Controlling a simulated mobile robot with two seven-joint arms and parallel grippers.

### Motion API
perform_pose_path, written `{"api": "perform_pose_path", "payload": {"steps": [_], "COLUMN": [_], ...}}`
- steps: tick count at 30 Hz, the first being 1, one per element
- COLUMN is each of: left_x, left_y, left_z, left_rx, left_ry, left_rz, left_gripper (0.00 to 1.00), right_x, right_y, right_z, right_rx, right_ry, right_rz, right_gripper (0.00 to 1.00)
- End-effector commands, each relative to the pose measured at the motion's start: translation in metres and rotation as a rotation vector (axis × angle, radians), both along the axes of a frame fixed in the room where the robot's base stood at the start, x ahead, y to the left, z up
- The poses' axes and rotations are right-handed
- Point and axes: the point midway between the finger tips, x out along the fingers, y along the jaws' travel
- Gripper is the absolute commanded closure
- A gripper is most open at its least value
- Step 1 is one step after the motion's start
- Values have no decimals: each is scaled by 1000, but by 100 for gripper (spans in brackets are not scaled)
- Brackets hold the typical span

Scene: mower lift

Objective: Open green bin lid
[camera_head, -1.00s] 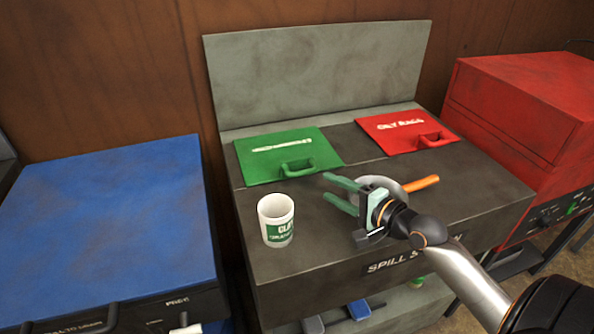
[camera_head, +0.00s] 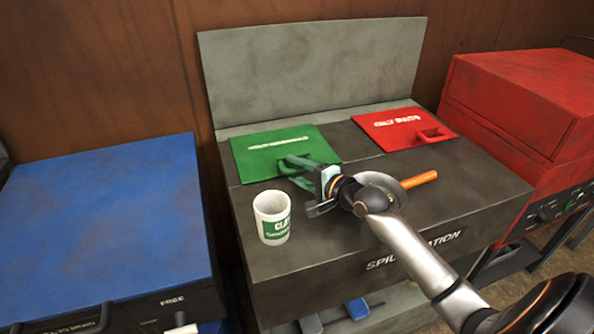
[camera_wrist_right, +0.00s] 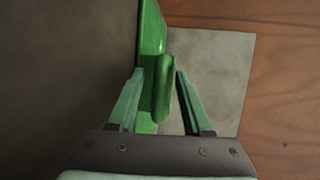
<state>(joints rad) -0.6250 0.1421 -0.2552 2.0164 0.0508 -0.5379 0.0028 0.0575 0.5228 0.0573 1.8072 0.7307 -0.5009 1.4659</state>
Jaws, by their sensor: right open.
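The green bin lid (camera_head: 262,155) lies closed in the top of the dark spill station (camera_head: 420,195), left of the red lid. Its raised green handle is on the near right part of the lid, partly hidden by my gripper in the head view. My right gripper (camera_head: 296,170) is at the handle, its jaws open. In the right wrist view, the handle (camera_wrist_right: 164,90) stands between the two open green fingers (camera_wrist_right: 152,98), with gaps visible on both sides. My left gripper is not in view.
A red lid (camera_head: 402,129) is at the right. An orange-handled tool (camera_head: 420,180) lies behind my wrist. A grey back panel (camera_head: 315,70) rises behind the lids.

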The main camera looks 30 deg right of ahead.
Motion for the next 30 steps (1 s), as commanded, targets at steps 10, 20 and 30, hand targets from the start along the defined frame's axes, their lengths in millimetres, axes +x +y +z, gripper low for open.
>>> {"api": "perform_pose_path", "payload": {"steps": [10, 20, 30], "left_x": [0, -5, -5], "left_y": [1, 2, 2], "left_z": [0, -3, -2], "left_rx": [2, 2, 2], "left_ry": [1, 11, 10], "left_rz": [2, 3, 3], "left_gripper": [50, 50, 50], "right_x": [0, 0, 0], "right_y": [0, 0, 0], "right_z": [0, 0, 0], "right_rx": [0, 0, 0], "right_ry": [0, 0, 1], "right_rz": [0, 0, 0], "right_gripper": [71, 100, 100]}}
